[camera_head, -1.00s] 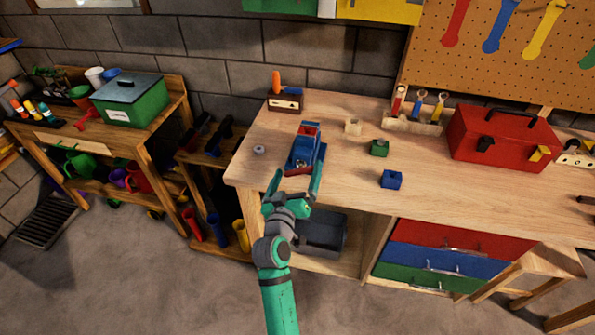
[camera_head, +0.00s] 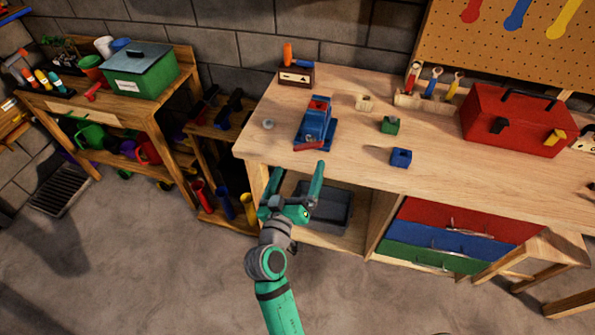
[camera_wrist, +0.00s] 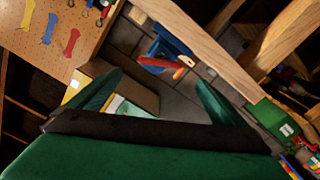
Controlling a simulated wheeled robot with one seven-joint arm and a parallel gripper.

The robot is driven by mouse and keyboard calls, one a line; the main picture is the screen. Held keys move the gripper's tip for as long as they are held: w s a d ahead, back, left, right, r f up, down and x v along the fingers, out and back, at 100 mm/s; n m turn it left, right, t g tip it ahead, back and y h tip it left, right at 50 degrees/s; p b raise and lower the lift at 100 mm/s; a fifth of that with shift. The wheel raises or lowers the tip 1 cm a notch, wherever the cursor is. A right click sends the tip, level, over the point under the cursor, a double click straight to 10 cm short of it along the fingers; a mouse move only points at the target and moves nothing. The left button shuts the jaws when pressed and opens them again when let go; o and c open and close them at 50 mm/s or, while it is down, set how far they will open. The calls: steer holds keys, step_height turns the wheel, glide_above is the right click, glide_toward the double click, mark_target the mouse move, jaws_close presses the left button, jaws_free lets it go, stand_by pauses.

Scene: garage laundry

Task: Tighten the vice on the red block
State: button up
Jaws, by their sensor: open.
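The blue vice (camera_head: 313,128) stands near the left front of the wooden bench. Red shows at its top, apparently the red block (camera_head: 319,103) between the jaws. A red handle (camera_head: 308,146) is at the vice's front. My gripper (camera_head: 299,168) is open and empty, in front of the bench edge and apart from the handle. In the wrist view, my gripper's two green fingers (camera_wrist: 157,78) are spread. Beyond them are the blue vice (camera_wrist: 170,42) and its red handle (camera_wrist: 158,62); the block cannot be made out there.
A green block (camera_head: 390,125), a blue block (camera_head: 401,157) and a red toolbox (camera_head: 516,120) lie right of the vice. A grey nut-like piece (camera_head: 268,124) is to its left. A tool holder (camera_head: 296,75) stands behind. A dark bin (camera_head: 325,207) sits below the bench top.

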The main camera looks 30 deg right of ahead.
mark_target(306, 148)
steer(key=shift+w+d, duration=0.1)
steer(key=shift+d, duration=0.1)
steer(key=x, duration=1)
steer(key=shift+w+d, duration=0.15)
steer(key=shift+w, duration=0.1)
steer(key=c, duration=1)
